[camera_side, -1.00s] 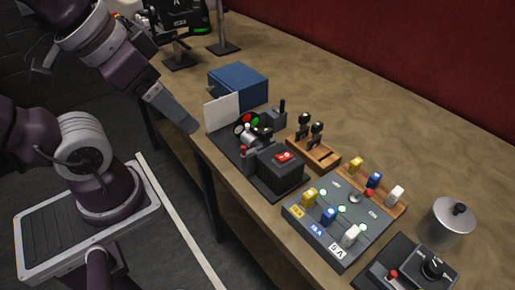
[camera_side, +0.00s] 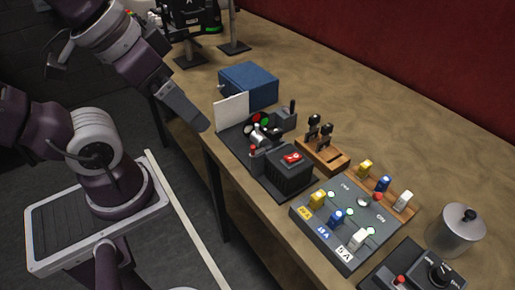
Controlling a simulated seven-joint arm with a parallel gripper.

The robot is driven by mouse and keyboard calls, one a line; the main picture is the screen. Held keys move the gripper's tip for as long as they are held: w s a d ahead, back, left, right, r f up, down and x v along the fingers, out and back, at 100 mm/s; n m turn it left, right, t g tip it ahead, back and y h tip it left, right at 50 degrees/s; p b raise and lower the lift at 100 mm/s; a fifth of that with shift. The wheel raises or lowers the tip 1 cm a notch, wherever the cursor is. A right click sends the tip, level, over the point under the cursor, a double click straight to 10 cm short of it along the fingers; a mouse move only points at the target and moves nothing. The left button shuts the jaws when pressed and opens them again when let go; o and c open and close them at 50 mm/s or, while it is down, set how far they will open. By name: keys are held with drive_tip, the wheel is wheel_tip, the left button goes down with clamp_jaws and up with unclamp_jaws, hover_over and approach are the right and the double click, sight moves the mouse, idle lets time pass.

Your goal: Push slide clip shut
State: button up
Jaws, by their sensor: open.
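My gripper (camera_side: 203,124) hangs at the left edge of the table, to the left of the black-based device and apart from it. Its fingers are seen edge-on as one dark grey slab, and nothing shows held in them. The black-based device (camera_side: 262,160) carries a white upright card (camera_side: 232,112), red and green discs (camera_side: 258,121), a silver cylinder and a ribbed black box (camera_side: 292,178) with a red switch. No slide clip can be made out for certain; the parts around the discs are small and crowded.
A blue box (camera_side: 248,86) stands behind the device. A wooden block with black-topped pegs (camera_side: 320,155), a grey panel with coloured plugs (camera_side: 345,222), a dark knob box (camera_side: 415,272) and a metal canister (camera_side: 456,232) stand to the right. The table's far right is clear.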

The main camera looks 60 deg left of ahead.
drive_tip(key=shift+f+m+g, duration=0.25)
drive_tip(key=shift+m+g, duration=0.05)
drive_tip(key=shift+g, duration=0.1)
drive_tip(key=c, duration=0.6)
drive_tip(key=f+m+g+y, duration=0.1)
drive_tip(key=m+g, duration=0.1)
drive_tip(key=w+f+m+g+y, duration=0.1)
drive_tip(key=f+m, duration=0.1)
drive_tip(key=w+a+f+m+g+y, duration=0.1)
drive_tip(key=m+g+y, duration=0.1)
drive_tip(key=shift+f+g, duration=0.2)
drive_tip(key=shift+g, duration=0.1)
drive_tip(key=c, duration=0.4)
drive_tip(key=shift+o, duration=0.2)
drive_tip(key=m+t+y, duration=0.8)
drive_tip(key=m+y, duration=0.5)
drive_tip(key=m, duration=0.3)
approach(253, 149)
drive_tip(key=x, duration=1)
drive_tip(key=shift+w+a, duration=0.2)
drive_tip(key=shift+a, duration=0.05)
clamp_jaws()
